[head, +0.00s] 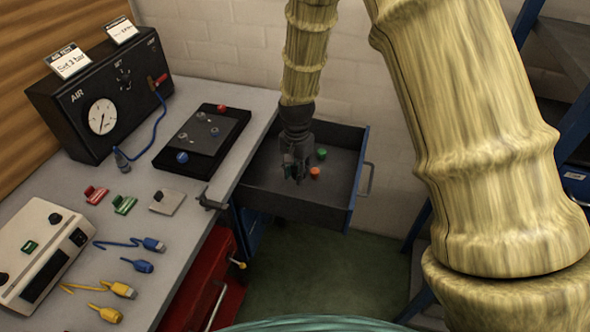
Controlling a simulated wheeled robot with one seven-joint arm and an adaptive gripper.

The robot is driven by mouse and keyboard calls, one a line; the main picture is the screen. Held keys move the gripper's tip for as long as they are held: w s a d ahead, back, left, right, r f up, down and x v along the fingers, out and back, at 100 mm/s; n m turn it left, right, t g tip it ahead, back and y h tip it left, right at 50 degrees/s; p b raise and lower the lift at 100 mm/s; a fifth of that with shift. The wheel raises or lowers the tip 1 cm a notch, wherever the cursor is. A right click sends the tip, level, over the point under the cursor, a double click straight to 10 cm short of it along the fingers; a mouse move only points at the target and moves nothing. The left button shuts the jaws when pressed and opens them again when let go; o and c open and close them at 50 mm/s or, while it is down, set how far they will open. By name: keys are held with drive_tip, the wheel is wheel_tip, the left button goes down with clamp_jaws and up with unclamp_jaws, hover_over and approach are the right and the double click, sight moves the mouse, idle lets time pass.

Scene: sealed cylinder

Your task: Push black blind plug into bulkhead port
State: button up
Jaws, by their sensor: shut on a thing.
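My gripper (297,170) is in the open drawer at the centre of the head view, pointing down. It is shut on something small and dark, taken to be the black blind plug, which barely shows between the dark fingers. A green plug (321,153) and an orange plug (314,173) are in the drawer just right of the fingers. A black bulkhead plate (195,148) lies on the bench left of the drawer. It carries a red plug (221,108), a blue plug (182,157) and several small metal ports, one bare port (200,115) near its far side.
The drawer (330,208) has raised walls around my gripper. A black AIR box (95,110) with a gauge stands at the back left, with a blue hose. Connectors, coloured clips and a grey tester (40,255) cover the near bench. A clamp (212,202) sits at the bench edge.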

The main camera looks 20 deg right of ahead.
sight(296, 169)
wheel_tip(296, 169, up, 18)
drive_tip(key=n+p, duration=0.9)
drive_tip(key=p, duration=0.8)
drive_tip(key=shift+r+n, duration=0.15)
drive_tip(key=shift+n, duration=0.15)
